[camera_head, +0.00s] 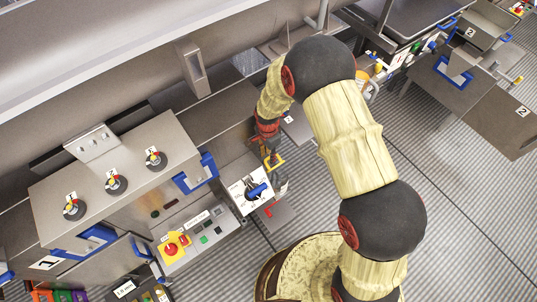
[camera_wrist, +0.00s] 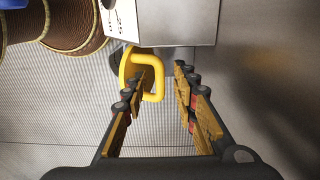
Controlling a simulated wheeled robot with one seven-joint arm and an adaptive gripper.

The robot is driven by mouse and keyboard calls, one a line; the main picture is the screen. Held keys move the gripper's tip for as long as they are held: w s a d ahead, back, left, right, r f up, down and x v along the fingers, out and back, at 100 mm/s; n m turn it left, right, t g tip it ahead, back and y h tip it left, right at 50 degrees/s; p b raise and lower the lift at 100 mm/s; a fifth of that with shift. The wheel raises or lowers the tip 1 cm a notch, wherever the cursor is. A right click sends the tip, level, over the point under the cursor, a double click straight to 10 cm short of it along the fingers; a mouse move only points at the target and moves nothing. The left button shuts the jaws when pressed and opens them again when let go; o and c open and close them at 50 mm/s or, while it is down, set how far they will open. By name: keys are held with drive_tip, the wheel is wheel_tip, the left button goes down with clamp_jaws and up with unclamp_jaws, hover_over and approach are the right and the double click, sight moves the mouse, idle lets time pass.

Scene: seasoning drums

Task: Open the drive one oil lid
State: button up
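A yellow lid with a square loop handle (camera_wrist: 153,92) shows in the wrist view, just below a grey metal box. I take it to be the drive one oil lid. My gripper (camera_wrist: 160,76) is open, its two padded fingers spread wide. The handle lies between the fingertips in the picture, closer to the left one. I cannot tell whether the left finger touches it. In the head view, my gripper (camera_head: 277,172) is small and low beside the switch box, with a bit of yellow at it; the lid is not clear there.
The switch box (camera_head: 247,184) with a blue knob stands close to my gripper and shows above the lid in the wrist view (camera_wrist: 175,22). A control panel (camera_head: 190,240) with a red emergency button and a steel cabinet (camera_head: 110,180) stand to the left. Ribbed floor (camera_head: 460,200) is free at right.

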wheel_tip(320, 180, up, 12)
drive_tip(key=shift+f, duration=0.2)
drive_tip(key=shift+w+a, duration=0.1)
drive_tip(key=shift+c, duration=0.4)
